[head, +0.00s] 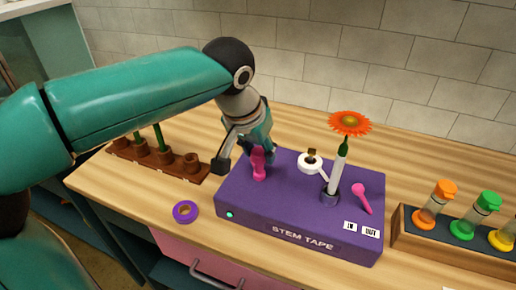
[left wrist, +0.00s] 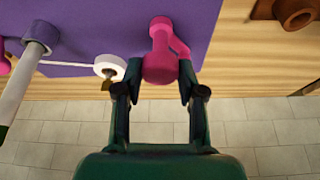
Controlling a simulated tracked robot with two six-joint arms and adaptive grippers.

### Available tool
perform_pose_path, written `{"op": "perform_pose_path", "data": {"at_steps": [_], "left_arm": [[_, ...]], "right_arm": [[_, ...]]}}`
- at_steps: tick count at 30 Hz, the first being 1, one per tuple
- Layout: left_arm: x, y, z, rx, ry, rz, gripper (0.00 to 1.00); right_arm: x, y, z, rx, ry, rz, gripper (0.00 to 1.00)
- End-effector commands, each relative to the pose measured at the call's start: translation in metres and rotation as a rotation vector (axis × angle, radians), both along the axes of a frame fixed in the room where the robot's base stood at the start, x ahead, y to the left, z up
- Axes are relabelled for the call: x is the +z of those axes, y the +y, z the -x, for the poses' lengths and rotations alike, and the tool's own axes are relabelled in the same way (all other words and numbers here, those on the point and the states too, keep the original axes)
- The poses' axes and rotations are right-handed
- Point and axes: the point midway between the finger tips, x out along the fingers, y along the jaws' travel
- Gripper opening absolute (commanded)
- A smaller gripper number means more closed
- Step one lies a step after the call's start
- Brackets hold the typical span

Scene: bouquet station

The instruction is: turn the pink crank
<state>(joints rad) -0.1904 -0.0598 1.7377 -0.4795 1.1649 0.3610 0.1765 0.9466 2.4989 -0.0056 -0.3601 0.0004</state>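The pink crank (head: 258,163) stands on the left part of the top of the purple stem tape box (head: 270,211). My left gripper (head: 262,150) is over it from behind. In the left wrist view, the crank's rounded knob (left wrist: 160,66) sits between the two fingers of my left gripper (left wrist: 160,72). A narrow gap seems to show on each side, so the fingers look open around the knob; contact is hard to tell. My right gripper is in neither view.
A white tape roll (head: 310,162), a grey tube with an orange flower (head: 349,123) and a pink lever (head: 362,198) are on the box. A purple ring (head: 185,211) lies at front left. A brown stem rack (head: 190,172) and a bottle rack (head: 460,240) flank the box.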

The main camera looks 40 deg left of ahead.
Motion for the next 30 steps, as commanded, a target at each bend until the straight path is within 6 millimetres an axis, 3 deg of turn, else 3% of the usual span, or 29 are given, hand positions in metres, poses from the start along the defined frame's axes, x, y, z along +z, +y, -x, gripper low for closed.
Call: {"op": "perform_pose_path", "data": {"at_steps": [1, 5, 11, 24, 30], "left_arm": [[0.0001, 0.0001, 0.0001, 0.0, 0.0, 0.0, 0.26], [0.0, 0.0001, 0.0002, 0.001, 0.0, 0.0, 0.04], [0.0003, 0.0012, 0.0005, -0.036, 0.002, 0.001, 0.04], [0.0001, 0.0025, 0.0007, -0.363, 0.003, 0.002, 0.04], [-0.0004, 0.0021, 0.0006, -0.386, 0.002, 0.0, 0.04]], "right_arm": [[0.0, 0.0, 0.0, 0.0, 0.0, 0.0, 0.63], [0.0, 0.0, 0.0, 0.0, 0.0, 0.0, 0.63], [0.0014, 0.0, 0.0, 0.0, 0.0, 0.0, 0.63], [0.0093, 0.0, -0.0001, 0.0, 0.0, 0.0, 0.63], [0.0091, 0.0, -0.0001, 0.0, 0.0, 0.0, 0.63]]}}
